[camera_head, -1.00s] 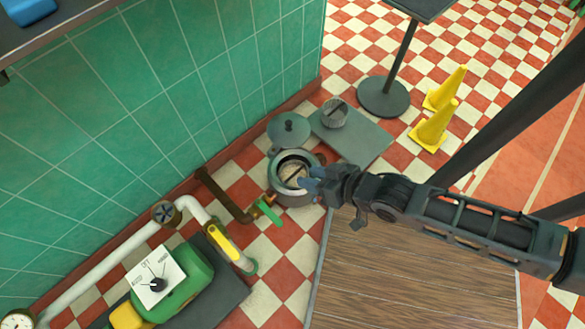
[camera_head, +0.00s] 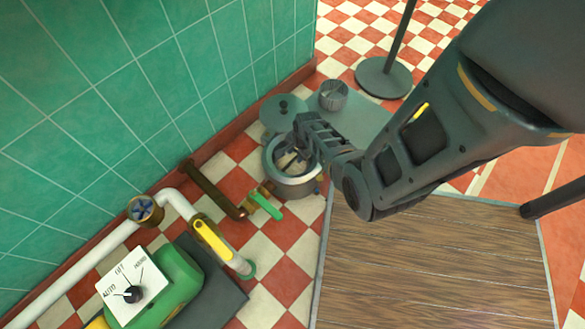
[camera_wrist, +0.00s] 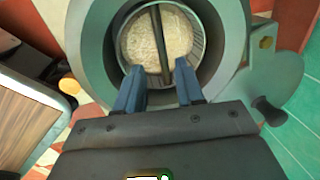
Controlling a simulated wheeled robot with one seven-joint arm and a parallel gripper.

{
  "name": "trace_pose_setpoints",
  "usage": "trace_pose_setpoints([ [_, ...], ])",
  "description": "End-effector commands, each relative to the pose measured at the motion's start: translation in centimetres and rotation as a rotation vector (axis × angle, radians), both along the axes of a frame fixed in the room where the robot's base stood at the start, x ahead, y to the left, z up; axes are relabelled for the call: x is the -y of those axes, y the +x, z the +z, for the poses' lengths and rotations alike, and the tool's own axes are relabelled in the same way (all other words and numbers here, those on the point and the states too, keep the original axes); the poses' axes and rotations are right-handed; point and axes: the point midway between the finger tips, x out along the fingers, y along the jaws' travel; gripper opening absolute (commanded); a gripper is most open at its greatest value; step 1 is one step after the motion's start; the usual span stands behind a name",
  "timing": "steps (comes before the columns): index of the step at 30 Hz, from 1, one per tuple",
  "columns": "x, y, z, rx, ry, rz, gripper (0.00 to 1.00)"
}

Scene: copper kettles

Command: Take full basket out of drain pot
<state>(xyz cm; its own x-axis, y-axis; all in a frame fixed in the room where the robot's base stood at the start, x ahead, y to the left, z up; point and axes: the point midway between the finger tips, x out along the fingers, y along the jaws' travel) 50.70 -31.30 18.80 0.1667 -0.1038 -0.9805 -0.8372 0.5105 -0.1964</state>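The drain pot (camera_head: 289,187) is a round grey metal pot on the checkered floor by the wall. It also shows in the wrist view (camera_wrist: 235,45). The full basket (camera_wrist: 140,40) sits inside it, filled with something pale beige, with a dark bar handle (camera_wrist: 160,35) across its top. In the head view the basket (camera_head: 287,160) is partly hidden by my gripper. My gripper (camera_wrist: 158,85) is open and empty, pointing down over the pot mouth. Its fingers lie either side of the handle's line at the near rim; I cannot tell their exact height.
A grey lid (camera_head: 282,108) with a knob lies behind the pot. An empty-looking basket (camera_head: 333,94) stands on a grey slab (camera_head: 362,125). A wooden platform (camera_head: 430,260) lies at front right.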

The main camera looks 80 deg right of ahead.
Motion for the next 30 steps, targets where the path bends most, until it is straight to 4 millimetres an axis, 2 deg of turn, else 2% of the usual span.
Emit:
trace_pose_setpoints([
  [5, 0.2, 0.3, -2.0, -0.001, 0.007, -0.007, 0.38],
  [11, 0.4, 0.7, -3.6, 0.0, 0.004, -0.005, 0.38],
  [19, 0.7, 1.5, -6.9, 0.0, 0.003, -0.004, 0.38],
  [23, 0.8, 1.6, -7.5, 0.0, 0.003, -0.002, 0.38],
  [30, 0.8, 1.6, -7.4, 0.0, 0.002, -0.002, 0.38],
])
